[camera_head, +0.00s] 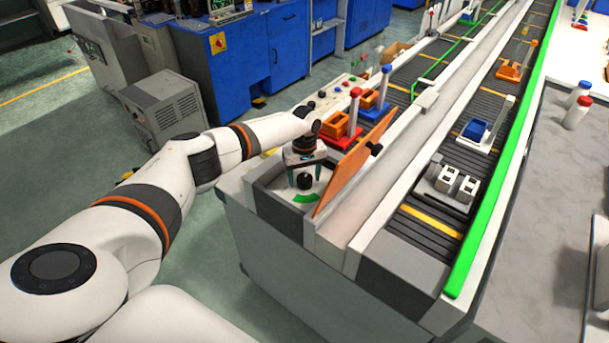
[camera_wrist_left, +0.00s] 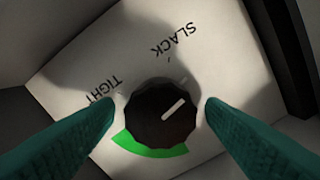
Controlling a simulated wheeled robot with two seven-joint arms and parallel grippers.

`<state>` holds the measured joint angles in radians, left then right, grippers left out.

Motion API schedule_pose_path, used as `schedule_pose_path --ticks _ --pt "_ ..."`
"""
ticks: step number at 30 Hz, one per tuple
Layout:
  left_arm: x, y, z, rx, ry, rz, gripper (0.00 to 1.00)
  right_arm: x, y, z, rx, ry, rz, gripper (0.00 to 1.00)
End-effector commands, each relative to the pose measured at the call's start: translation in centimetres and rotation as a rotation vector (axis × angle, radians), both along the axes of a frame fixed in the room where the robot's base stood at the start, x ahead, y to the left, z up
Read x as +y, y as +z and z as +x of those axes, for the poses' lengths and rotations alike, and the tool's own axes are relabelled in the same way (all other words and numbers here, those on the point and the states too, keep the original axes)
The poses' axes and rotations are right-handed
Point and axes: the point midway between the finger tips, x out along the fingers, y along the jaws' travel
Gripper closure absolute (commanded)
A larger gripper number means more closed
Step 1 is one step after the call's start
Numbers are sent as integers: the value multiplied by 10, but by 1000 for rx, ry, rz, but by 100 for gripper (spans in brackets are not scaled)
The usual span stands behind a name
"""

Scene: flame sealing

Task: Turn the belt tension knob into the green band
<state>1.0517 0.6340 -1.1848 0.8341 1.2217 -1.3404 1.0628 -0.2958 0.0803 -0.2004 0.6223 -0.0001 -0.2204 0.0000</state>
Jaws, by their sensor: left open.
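The belt tension knob (camera_wrist_left: 160,115) is black and ribbed with a white pointer line. In the left wrist view its line points to the upper right, on the side of the word SLACK and away from the green band (camera_wrist_left: 150,146). The knob also shows in the head view (camera_head: 304,181), with the green band (camera_head: 306,198) just in front of it. My left gripper (camera_wrist_left: 158,108) is open, its two teal fingers on either side of the knob. Whether they touch it cannot be told. My right gripper is not in view.
An orange panel (camera_head: 352,165) stands tilted right beside the knob's recess. Behind it are red and blue trays (camera_head: 340,134) with posts. The conveyor (camera_head: 440,205) runs along the right with several parts on it. A grey box unit (camera_head: 168,108) stands on the floor at left.

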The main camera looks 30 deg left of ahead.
Motion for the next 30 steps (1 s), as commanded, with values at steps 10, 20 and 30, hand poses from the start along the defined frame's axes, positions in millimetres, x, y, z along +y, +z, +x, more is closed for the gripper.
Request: schedule_pose_path --ticks 10,20,30 --pt "0 -1 0 0 0 0 48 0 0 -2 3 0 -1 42" --pt "0 -1 0 1 -4 -1 80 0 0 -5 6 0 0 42" --pt "-1 -1 -1 3 -124 -2 80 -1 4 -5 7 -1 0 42"
